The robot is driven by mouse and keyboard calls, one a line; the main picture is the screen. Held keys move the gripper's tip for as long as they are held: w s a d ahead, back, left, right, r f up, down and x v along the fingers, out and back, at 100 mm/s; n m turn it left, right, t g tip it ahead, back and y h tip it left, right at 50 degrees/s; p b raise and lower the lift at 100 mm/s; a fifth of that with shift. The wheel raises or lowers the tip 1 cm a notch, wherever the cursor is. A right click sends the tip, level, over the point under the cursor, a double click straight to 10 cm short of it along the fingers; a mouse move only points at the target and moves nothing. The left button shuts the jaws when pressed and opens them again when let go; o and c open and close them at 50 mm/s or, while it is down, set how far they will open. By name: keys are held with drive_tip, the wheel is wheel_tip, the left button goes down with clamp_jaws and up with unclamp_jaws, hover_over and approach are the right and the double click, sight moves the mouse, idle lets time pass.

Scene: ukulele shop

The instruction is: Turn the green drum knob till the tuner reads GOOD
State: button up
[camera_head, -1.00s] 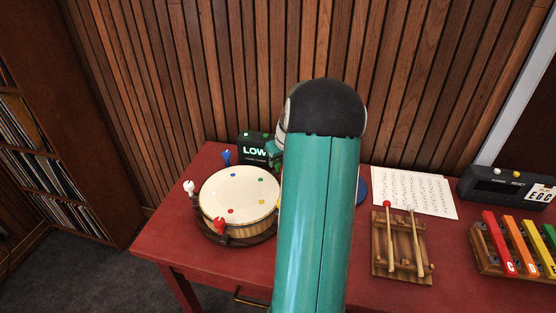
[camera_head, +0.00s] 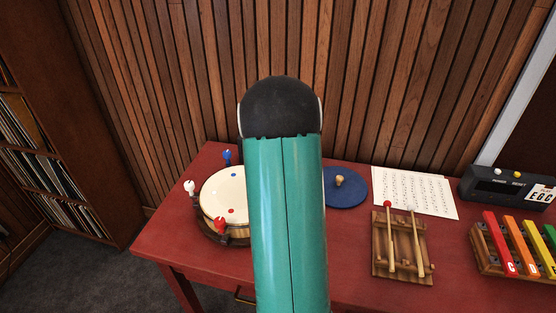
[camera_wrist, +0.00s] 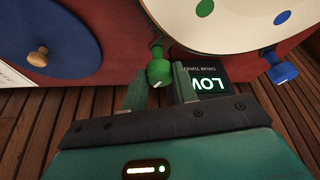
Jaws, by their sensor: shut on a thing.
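The green drum knob (camera_wrist: 158,73) sits at the drum's rim in the wrist view, with a white mark on it. My gripper (camera_wrist: 159,84) is shut on it, one finger on each side. The drum (camera_head: 222,192) has a pale head with coloured dots; in the head view my arm hides its right part and the green knob. The tuner (camera_wrist: 212,88) shows upside down in the wrist view behind my right finger, its lit green word partly covered but reading LOW. My arm hides the tuner in the head view.
White (camera_head: 189,187), red (camera_head: 219,224) and blue (camera_head: 227,157) knobs stand around the drum. A blue disc with a wooden peg (camera_head: 346,190) lies right of my arm. Sheet music (camera_head: 430,190), mallets on a wooden rack (camera_head: 403,245) and a xylophone (camera_head: 520,248) are farther right.

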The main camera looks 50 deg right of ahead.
drive_tip(key=shift+m, duration=0.3)
drive_tip(key=o, duration=1)
drive_tip(key=shift+c, duration=0.2)
drive_tip(key=shift+r, duration=0.1)
drive_tip(key=v, duration=1.3)
drive_tip(key=shift+a+r, duration=0.2)
drive_tip(key=shift+r, duration=0.05)
